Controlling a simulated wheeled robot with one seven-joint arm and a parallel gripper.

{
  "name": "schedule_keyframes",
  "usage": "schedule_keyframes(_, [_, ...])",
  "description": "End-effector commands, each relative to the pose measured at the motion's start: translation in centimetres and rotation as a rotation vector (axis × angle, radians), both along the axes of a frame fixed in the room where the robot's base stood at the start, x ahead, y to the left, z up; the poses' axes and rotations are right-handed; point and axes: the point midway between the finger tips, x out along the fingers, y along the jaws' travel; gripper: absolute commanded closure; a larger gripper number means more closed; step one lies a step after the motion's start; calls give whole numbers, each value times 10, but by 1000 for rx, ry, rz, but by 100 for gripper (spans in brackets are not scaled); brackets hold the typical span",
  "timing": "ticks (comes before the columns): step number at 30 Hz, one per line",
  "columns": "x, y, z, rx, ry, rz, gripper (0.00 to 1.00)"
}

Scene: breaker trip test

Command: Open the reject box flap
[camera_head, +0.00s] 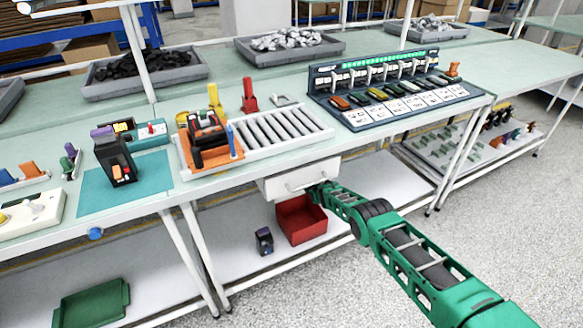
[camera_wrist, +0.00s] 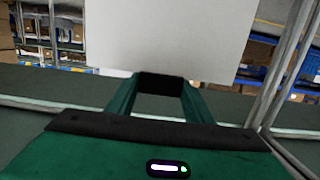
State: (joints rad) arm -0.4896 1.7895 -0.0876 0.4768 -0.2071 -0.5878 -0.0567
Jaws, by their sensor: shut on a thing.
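The white reject box (camera_head: 275,187) hangs under the bench edge below the roller strip. Its front flap (camera_head: 290,182) looks about upright and carries a thin handle. My gripper (camera_head: 319,187) comes from the lower right and is shut on the handle at the right part of the flap. In the wrist view, a large pale panel (camera_wrist: 175,40), seemingly the flap, fills the upper middle beyond my gripper (camera_wrist: 160,86). The gripped part of the handle is hidden by the fingers and their dark pads.
A red open bin (camera_head: 302,222) and a small dark device (camera_head: 264,241) stand on the lower shelf below the box. Bench legs (camera_head: 190,258) flank the space. A breaker rack (camera_head: 395,88) stands on the bench above.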

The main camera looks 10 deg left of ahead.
Motion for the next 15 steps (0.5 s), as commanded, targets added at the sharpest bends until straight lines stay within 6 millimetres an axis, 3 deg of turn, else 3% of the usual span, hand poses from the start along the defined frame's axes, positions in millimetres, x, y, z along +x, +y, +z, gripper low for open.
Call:
schedule_keyframes(2, [1,-4,-3,-3,3,-5,94])
schedule_keyframes(3, [1,-5,-3,-2,3,-5,49])
schedule_keyframes(5, [1,-4,-2,-2,3,-5,34])
schedule_keyframes(15, [0,-3,-1,-1,2,-2,34])
